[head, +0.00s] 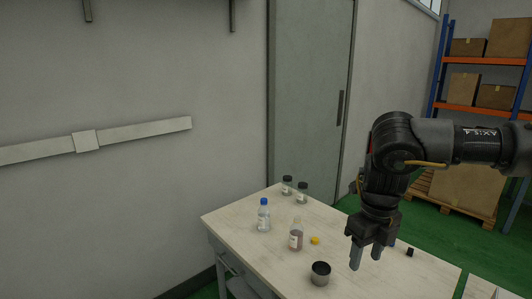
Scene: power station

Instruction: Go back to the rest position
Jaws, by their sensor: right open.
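My right gripper (366,256) hangs from the arm that comes in from the right. Its fingers point down over the right part of the wooden table (240,222), apart and with nothing between them. My left gripper is not in view.
On the table stand a blue-capped bottle (263,217), a bottle of brownish liquid (296,236), two dark-capped jars (287,186), a yellow cap (315,240), a dark metal cup (320,273) and a small black object (409,252). Behind are a grey door (310,100) and shelving (436,80) with boxes.

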